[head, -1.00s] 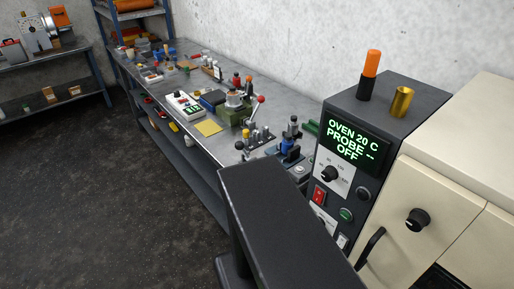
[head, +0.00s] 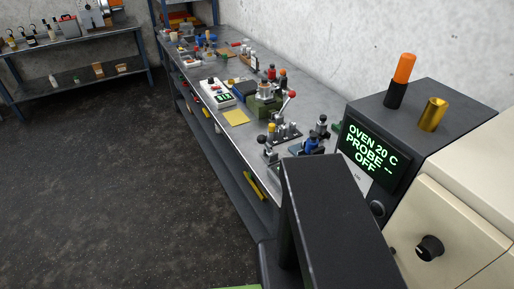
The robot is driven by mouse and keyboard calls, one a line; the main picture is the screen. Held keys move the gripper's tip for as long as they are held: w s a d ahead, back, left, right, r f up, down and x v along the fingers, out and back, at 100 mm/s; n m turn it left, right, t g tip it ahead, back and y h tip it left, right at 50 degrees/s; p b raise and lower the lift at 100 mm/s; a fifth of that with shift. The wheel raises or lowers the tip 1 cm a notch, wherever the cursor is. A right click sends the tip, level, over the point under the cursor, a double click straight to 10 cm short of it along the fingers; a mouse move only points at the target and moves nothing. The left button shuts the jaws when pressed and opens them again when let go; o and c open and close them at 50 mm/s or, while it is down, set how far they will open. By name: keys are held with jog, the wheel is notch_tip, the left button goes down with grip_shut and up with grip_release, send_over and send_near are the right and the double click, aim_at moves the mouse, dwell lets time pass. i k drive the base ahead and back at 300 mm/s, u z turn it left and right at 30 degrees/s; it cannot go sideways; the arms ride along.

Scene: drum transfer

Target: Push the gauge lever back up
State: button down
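An olive-green bench device (head: 262,107) stands on the long grey bench. A lever with a red ball knob (head: 291,94) slants up to the right from it. I cannot tell for sure whether this is the gauge lever. A white unit with a small lit green display (head: 218,93) sits to its left. My gripper is not in view; a large dark part of my own body covers the lower middle right and hides part of the bench and the oven's front.
The bench (head: 240,133) runs along the wall and holds a yellow sheet (head: 236,117), a blue-topped clamp (head: 312,144) and many small items. A dark oven control box (head: 420,112) bears an orange-and-black handle (head: 399,80) and a brass cylinder (head: 433,114). The dark floor at left is open.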

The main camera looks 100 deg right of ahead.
aim_at(261, 139)
jog(key=z, duration=0.3)
jog(key=i, duration=1)
jog(key=u, duration=0.1)
